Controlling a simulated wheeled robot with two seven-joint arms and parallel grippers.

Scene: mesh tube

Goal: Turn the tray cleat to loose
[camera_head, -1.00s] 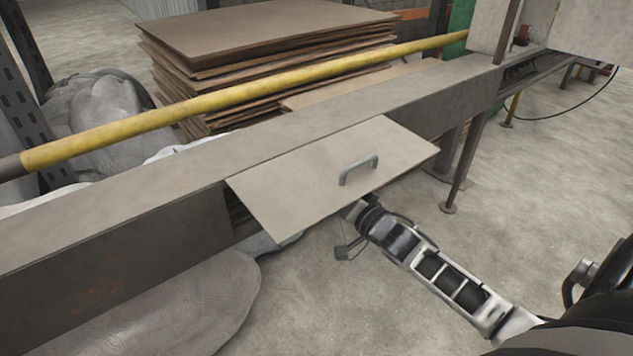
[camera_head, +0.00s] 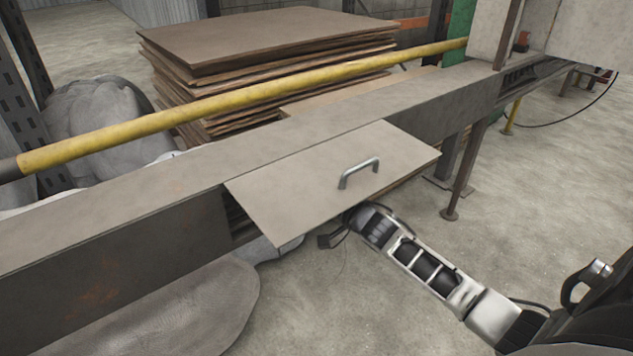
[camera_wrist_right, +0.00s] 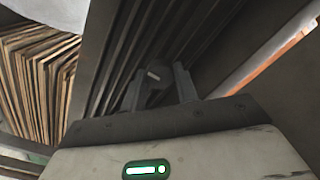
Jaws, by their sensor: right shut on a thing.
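The tray cleat (camera_wrist_right: 153,74) looks like a small dark block with a pale mark, in front of dark parallel rails in the right wrist view. My right gripper (camera_wrist_right: 159,88) is shut on it, with one finger on each side. In the head view my right arm comes in from the right and its wrist ends under the front edge of a flat grey panel (camera_head: 300,190), which hides the fingers and the cleat. I cannot read which way the cleat is turned. My left gripper is in neither view.
The panel has a metal handle (camera_head: 358,172) and sticks out from a long grey beam (camera_head: 90,215). A yellow rail (camera_head: 240,103) runs behind, before a stack of brown boards (camera_head: 260,40). Grey sacks (camera_head: 190,310) lie below. Open floor lies front right.

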